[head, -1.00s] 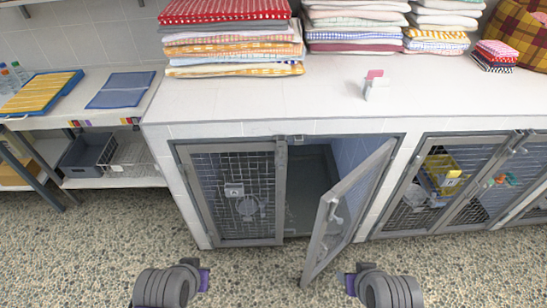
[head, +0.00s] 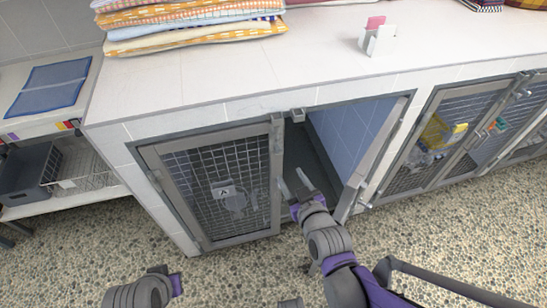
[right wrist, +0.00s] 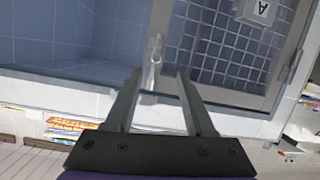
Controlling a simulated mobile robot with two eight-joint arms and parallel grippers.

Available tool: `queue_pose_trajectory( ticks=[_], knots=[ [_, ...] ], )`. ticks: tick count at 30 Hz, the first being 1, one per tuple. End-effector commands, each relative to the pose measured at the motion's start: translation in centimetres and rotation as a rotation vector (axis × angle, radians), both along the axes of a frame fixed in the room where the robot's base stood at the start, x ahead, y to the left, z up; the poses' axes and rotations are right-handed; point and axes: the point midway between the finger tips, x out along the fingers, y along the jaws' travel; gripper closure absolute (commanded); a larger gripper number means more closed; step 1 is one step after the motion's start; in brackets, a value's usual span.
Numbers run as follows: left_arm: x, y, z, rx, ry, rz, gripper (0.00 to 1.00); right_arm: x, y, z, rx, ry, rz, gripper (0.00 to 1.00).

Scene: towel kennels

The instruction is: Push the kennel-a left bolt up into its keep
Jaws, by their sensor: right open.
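Kennel-a's left door (head: 155,158), a steel mesh door tagged A, is closed. Its right door (head: 380,150) stands swung open, partly behind my right arm. In the right wrist view, which is upside down, a light grey bolt-like fitting (right wrist: 155,52) shows at the left door's free edge, between and beyond the fingertips. A small keep-like bracket (head: 298,115) sits on the top frame. The bolt's exact height relative to it is unclear. My right gripper (head: 294,184) is open and empty before the opening. My left gripper (head: 177,284) shows only partly at bottom left, its fingers hidden.
The white counter (head: 240,80) overhangs the kennels, with folded towels (head: 190,30) and a small card holder (head: 380,38) on top. Another kennel with a yellow crate (head: 437,132) lies right. A shelf with a grey basket (head: 28,172) stands left.

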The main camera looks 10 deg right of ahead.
Motion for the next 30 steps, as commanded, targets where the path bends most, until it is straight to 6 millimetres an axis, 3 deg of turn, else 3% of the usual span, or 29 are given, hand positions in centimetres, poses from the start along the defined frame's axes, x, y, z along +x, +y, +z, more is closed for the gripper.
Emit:
queue_pose_trajectory(
  ticks=[1, 7, 14, 24, 30],
  knots=[
    [0.1, 0.0, -2.5, 0.0, 0.009, 0.0, 1.0, 0.9, 0.1, -2.1, -0.009, -0.07, 0.0, 0.46],
    [0.3, 0.0, -5.6, 0.0, 0.019, 0.0, 1.0, 2.0, 0.0, -2.9, -0.041, -0.28, -0.017, 0.46],
    [0.3, 0.0, -5.7, 0.0, 0.02, 0.0, 1.0, 3.3, 0.0, -2.5, -0.048, -0.328, -0.025, 0.46],
    [0.3, 0.0, -6.0, 0.0, 0.021, 0.0, 1.0, 9.6, 0.2, -2.5, -0.047, -0.325, -0.025, 0.46],
    [0.3, 0.0, -6.2, 0.0, 0.021, 0.0, 1.0, 12.1, 0.2, -2.5, -0.047, -0.325, -0.025, 0.46]
  ],
)
